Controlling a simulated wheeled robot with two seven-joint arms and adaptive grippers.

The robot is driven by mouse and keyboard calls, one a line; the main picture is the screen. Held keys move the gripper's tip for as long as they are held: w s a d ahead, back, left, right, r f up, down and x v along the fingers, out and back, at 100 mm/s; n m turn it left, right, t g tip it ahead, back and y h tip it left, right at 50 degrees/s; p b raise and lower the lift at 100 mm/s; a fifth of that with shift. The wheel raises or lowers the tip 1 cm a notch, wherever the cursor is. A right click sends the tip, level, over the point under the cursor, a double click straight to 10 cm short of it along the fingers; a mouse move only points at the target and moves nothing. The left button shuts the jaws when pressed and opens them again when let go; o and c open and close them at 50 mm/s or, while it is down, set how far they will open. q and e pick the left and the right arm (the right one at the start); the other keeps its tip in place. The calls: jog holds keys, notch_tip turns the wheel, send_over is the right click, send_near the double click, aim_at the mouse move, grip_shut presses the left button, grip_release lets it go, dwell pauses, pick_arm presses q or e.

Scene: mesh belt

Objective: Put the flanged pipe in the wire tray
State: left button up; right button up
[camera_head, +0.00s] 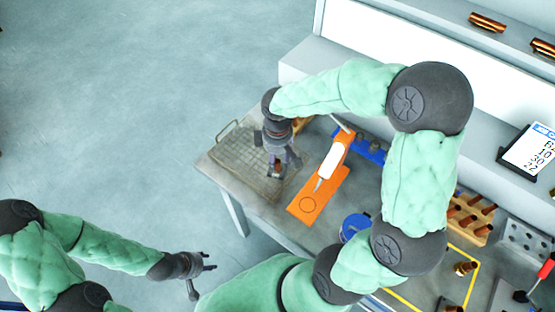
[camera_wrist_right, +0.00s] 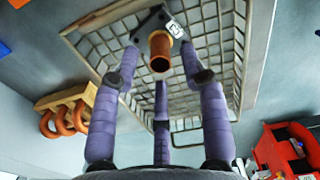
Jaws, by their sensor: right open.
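The wire tray (camera_head: 243,150) is a shallow mesh basket on the far left corner of the bench; its mesh fills much of the right wrist view (camera_wrist_right: 215,62). The flanged pipe (camera_wrist_right: 160,52) is a short copper tube with a dark square flange bearing a white label. In the right wrist view it is in front of the tray mesh, between my right gripper's spread fingers (camera_wrist_right: 161,68). In the head view my right gripper (camera_head: 277,170) points down over the tray and largely hides the pipe. My left gripper (camera_head: 205,266) is open and empty, off the bench at lower left.
A blue bin (camera_head: 369,150), a blue round lid (camera_head: 355,226) and a wooden block (camera_head: 468,215) holding copper pipes stand further right. Open floor lies left of the bench.

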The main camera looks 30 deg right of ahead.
aim_at(277, 161)
notch_tip(277, 161, up, 9)
jog(key=p, duration=0.1)
jog(key=shift+p, duration=0.35)
